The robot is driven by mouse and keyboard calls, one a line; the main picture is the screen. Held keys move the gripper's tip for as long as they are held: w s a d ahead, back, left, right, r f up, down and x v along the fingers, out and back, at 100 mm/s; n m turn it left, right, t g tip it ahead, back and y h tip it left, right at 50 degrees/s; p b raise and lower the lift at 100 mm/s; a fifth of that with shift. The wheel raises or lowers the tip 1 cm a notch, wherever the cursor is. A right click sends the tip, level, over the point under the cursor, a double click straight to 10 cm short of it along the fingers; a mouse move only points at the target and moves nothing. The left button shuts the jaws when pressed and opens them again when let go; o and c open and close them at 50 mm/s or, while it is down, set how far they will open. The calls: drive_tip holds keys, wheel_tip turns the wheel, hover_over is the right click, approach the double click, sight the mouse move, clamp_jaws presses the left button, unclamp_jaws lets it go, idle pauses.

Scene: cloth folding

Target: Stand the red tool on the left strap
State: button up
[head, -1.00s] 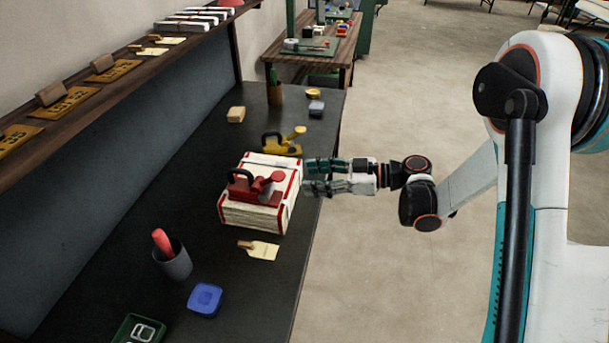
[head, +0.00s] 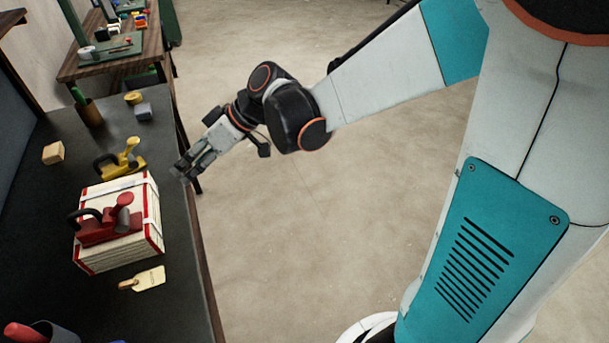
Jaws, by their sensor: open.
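The red tool (head: 98,232), with a dark looped handle and a round red knob, stands upright on top of a cream stack (head: 125,254) with red edges. Pale strapping (head: 118,186) shows along the stack's far top side. The tool hides part of the top, so I cannot tell whether a left strap lies under it. My gripper (head: 181,174) is open and empty, just right of the stack's far corner near the bench edge. It is apart from the red tool.
A yellow tool (head: 122,163) stands behind the stack. A wooden block (head: 53,153), a brown cup (head: 90,112) and a grey-blue box (head: 144,111) are farther back. A cream tag (head: 143,279) lies in front. Open floor (head: 300,230) is to the right.

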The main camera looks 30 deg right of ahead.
drive_tip(key=s+d+r+m+t+h, duration=0.1)
drive_tip(key=s+d+m+h, duration=0.3)
drive_tip(key=s+d, duration=0.4)
drive_tip(key=s+d+r+m+t+h, duration=0.2)
drive_tip(key=s+d+m+h, duration=0.3)
drive_tip(key=s+d, duration=0.4)
drive_tip(key=shift+d+m+t, duration=0.3)
